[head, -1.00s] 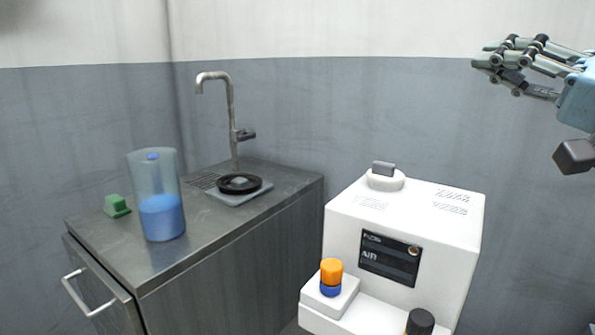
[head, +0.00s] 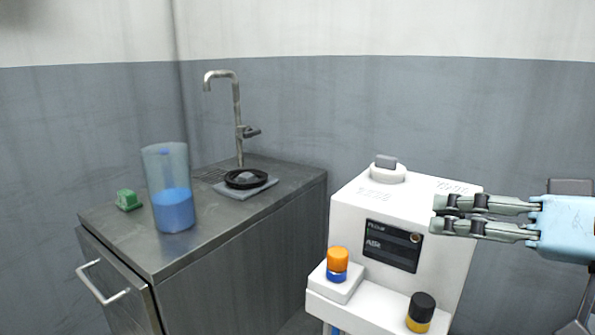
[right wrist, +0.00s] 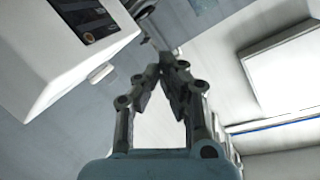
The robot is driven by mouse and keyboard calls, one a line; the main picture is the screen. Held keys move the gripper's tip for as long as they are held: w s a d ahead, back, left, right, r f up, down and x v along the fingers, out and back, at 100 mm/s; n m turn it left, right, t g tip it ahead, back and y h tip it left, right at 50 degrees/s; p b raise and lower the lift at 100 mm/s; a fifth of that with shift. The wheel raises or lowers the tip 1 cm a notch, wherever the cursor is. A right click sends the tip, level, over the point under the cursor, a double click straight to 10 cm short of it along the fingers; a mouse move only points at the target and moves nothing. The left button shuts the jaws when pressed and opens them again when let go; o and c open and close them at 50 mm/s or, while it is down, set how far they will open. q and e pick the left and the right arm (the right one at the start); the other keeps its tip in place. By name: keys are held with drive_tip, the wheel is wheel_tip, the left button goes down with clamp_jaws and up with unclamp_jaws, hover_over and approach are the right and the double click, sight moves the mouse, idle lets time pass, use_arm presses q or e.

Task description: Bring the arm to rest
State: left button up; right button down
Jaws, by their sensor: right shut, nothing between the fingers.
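My right gripper (head: 436,215) is at the right of the head view, in front of the upper right part of the white machine. Its fingers point left and are closed together with nothing between them. In the right wrist view the fingertips (right wrist: 168,62) meet, and the white machine (right wrist: 60,45) lies at upper left. My left gripper is not in view.
The white machine (head: 345,215) carries an orange-and-blue canister (head: 337,260) and a black-and-yellow one (head: 421,312). On the grey counter (head: 130,240) stand a clear cylinder with blue liquid (head: 172,208), a green block (head: 128,199), a black reel (head: 246,178) and a tap (head: 238,115).

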drive_tip(key=s+d+f+g+h, duration=0.1)
drive_tip(key=s+f+g+h, duration=0.2)
drive_tip(key=f, duration=0.4)
drive_tip(key=s+d+f+h, duration=0.1)
drive_tip(key=s+f+h, duration=0.2)
drive_tip(key=s+f, duration=0.3)
drive_tip(key=s+d+f+m+g+h, duration=0.1)
drive_tip(key=s+d+f+g+h, duration=0.25)
drive_tip(key=s, duration=0.25)
drive_tip(key=s+d+f+g+h, duration=0.2)
drive_tip(key=s+d+f, duration=0.15)
drive_tip(key=s, duration=0.35)
wheel_tip(320, 180, down, 27)
drive_tip(key=s+d+b, duration=0.1)
drive_tip(key=s+d, duration=0.2)
drive_tip(key=s+f+g+b, duration=0.1)
drive_tip(key=s+f+g, duration=0.1)
drive_tip(key=s+f, duration=1.4)
drive_tip(key=s, duration=0.2)
drive_tip(key=shift+s+d+f+m, duration=0.15)
drive_tip(key=shift+s+d+m, duration=0.15)
drive_tip(key=shift+d, duration=0.05)
